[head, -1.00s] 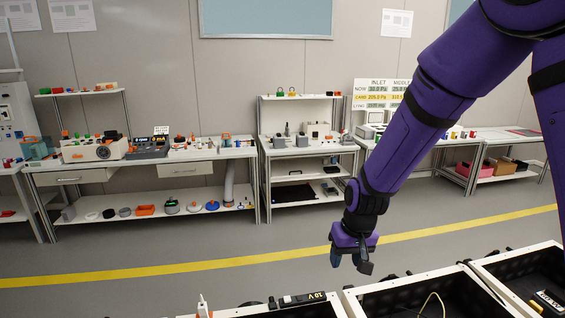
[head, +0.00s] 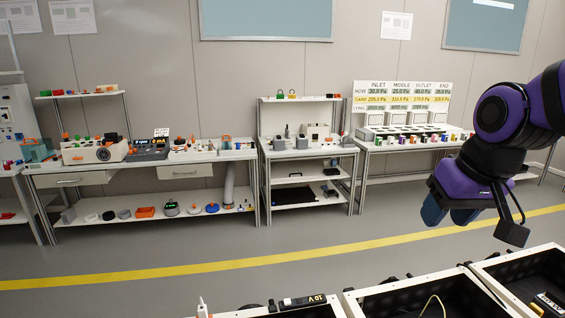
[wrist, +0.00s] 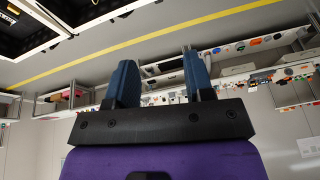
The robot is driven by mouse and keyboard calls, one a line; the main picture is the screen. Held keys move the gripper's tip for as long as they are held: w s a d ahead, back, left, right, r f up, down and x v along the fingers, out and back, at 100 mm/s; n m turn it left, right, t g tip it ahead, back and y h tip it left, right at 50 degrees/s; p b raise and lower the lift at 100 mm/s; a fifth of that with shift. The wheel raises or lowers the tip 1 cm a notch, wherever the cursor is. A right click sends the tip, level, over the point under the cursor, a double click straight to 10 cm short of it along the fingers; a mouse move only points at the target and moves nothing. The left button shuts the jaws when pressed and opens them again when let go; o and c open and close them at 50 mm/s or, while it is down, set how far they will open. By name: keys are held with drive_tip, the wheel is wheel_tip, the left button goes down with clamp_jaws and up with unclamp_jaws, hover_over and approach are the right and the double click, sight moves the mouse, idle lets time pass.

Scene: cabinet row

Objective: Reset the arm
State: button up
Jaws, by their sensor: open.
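My purple arm reaches in from the right edge of the head view. My gripper (head: 450,216) hangs at the right, above the near bins and in front of the benches, with its blue fingers pointing down. In the wrist view my gripper (wrist: 160,82) shows two blue fingers apart with nothing between them. It is open and empty, and touches nothing that I can see.
Workbenches with small parts (head: 140,160) line the wall. The floor (head: 250,245) with a yellow stripe between is clear.

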drive_tip(key=s+d+r, duration=0.2)
drive_tip(key=s, duration=0.3)
drive_tip(key=s+d+r+t+h, duration=0.1)
drive_tip(key=s+d+r, duration=0.1)
drive_tip(key=s, duration=0.3)
drive_tip(key=shift+s+m, duration=0.3)
drive_tip(key=shift+m, duration=0.1)
drive_tip(key=shift+o, duration=0.5)
idle(0.4)
